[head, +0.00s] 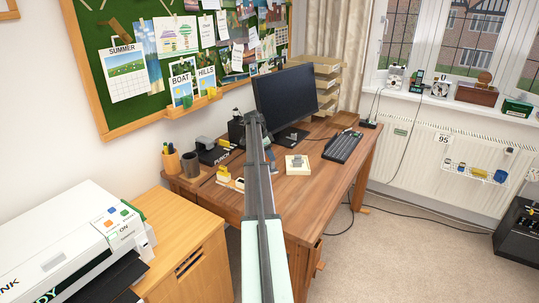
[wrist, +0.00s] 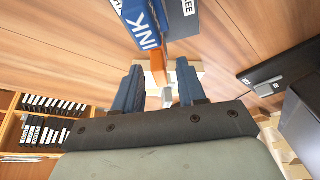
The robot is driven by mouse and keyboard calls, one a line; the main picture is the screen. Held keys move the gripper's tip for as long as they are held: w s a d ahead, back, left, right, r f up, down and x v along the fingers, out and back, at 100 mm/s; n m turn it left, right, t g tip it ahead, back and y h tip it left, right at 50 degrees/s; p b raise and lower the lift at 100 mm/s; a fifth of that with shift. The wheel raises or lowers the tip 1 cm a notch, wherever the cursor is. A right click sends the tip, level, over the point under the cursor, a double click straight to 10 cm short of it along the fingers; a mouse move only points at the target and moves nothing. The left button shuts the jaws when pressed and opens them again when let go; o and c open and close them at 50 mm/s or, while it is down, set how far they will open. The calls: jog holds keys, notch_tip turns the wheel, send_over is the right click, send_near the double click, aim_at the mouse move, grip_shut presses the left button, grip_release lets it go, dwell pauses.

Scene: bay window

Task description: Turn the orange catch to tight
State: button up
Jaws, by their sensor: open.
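My gripper (wrist: 159,67) is open in the wrist view, with its two blue fingers apart. A small orange piece (wrist: 157,70), which looks like the orange catch, shows between and just beyond the fingertips. It is beside a cream block (wrist: 174,68) with a small pale grey part (wrist: 167,91) near it. I see no finger closed on the orange piece; whether one touches it I cannot tell. Its setting and any "tight" mark cannot be read. In the head view my arm reaches over the desk (head: 306,190); the gripper and the catch cannot be made out there.
A monitor (head: 285,98), a keyboard (head: 343,147) and a cream block (head: 297,164) stand on the desk. A black PUNCH box (head: 215,154) and a pen cup (head: 173,161) are at its left. The desk front is fairly clear.

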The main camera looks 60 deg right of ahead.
grip_shut()
dwell(0.3)
jog(key=shift+s+a+n, duration=0.1)
jog(key=shift+n, duration=0.8)
grip_release()
jog(key=shift+r, duration=0.1)
jog(key=v, duration=1.3)
jog(key=shift+a+r, duration=0.25)
jog(key=shift+a, duration=0.05)
